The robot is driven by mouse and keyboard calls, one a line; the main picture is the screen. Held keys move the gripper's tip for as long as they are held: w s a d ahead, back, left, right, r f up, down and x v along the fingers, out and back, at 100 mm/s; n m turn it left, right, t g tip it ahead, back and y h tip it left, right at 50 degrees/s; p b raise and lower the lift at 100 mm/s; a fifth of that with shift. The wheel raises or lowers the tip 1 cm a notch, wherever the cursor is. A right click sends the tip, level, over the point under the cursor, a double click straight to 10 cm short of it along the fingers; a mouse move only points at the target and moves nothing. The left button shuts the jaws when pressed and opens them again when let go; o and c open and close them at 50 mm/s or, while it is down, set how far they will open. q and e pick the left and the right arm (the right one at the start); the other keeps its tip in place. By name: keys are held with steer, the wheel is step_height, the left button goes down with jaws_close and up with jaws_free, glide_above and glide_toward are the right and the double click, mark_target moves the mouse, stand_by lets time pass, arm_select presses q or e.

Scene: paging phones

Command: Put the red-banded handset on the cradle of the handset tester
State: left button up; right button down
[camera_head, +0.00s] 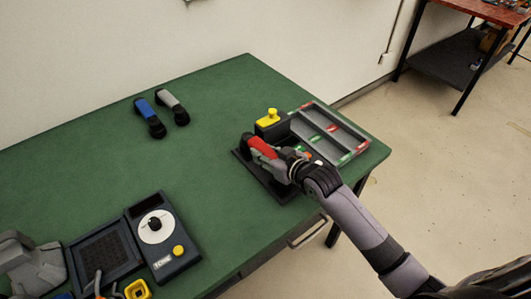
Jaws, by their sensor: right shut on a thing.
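The red-banded handset (262,147) is at the right part of the green table, over a black base plate (243,156). My right gripper (272,160) is shut on it; the fingers and wrist hide part of the handset and plate. I cannot tell whether the handset touches the plate. The plate adjoins a dark block with a yellow knob (268,118) and a grey compartment tray (345,125) with red and green marks. A dark unit with a white dial (157,226) and yellow button stands at the front left. I cannot tell for sure which unit is the tester.
A blue-banded handset (149,112) and a grey-banded handset (172,101) lie at the back of the green table (210,190). The table's middle is clear. A red-topped table (490,12) stands farther off.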

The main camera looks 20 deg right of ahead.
steer(key=shift+r, duration=0.1)
steer(key=c, duration=1.2)
jaws_free()
steer(key=shift+s+d, duration=0.1)
steer(key=shift+s, duration=0.25)
steer(key=v, duration=1.1)
steer(key=shift+s+r, duration=0.1)
steer(key=shift+s, duration=0.05)
